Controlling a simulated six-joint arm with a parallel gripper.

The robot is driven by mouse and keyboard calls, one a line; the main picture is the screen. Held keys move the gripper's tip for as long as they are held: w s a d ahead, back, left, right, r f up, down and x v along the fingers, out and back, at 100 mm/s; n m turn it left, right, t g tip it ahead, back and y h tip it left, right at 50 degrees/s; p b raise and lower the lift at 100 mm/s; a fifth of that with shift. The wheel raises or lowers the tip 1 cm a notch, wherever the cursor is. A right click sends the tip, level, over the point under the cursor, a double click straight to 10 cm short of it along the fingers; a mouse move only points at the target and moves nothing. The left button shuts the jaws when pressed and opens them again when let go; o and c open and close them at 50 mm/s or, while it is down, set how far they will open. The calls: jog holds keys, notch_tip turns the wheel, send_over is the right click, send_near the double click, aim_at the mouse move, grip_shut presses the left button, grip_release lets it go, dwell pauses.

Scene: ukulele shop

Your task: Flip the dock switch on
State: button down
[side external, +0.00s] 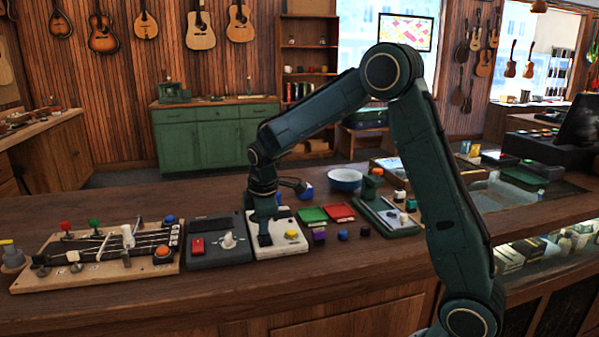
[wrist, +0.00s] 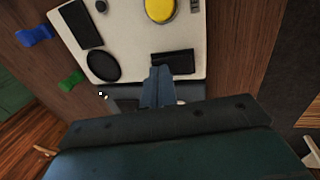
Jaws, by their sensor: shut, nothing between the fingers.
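A cream dock panel (side external: 292,246) lies on the counter and also shows in the wrist view (wrist: 125,35). It carries a round yellow button (wrist: 160,9), a black rectangle at the left (wrist: 81,24), a black oval (wrist: 103,66) and a black rectangular piece (wrist: 174,57). I cannot tell for sure which piece is the switch, or its position. My gripper (wrist: 157,73) is shut and empty, pointing down over the panel's edge, with its fingertips right beside the black rectangular piece. Whether they touch it is unclear. The yellow button also shows in the side view (side external: 291,234).
A dark box (side external: 219,257) with a red switch and pale knob stands left of the panel. A board with strings and knobs (side external: 95,275) lies farther left. Green (side external: 312,215) and red (side external: 340,212) flat pieces, small cubes and a blue bowl (side external: 345,180) are to the right.

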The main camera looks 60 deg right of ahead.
jog(key=shift+a+f, duration=0.1)
jog(key=shift+f, duration=0.05)
jog(key=shift+s+a, duration=0.5)
jog(key=shift+s, duration=0.05)
dwell(0.6)
jog(key=v, duration=1.4)
jog(key=shift+s, duration=0.1)
jog(key=shift+s+d+r+t+y, duration=0.1)
jog(key=shift+d+r+t+y, duration=0.1)
jog(key=shift+d+y, duration=0.5)
jog(key=shift+d+r+t+y, duration=0.1)
jog(key=shift+d+t+y, duration=0.1)
jog(key=shift+d+y, duration=0.55)
jog(key=shift+s+d+r+t+y, duration=0.1)
jog(key=shift+d+t+y, duration=0.2)
jog(key=shift+d, duration=0.7)
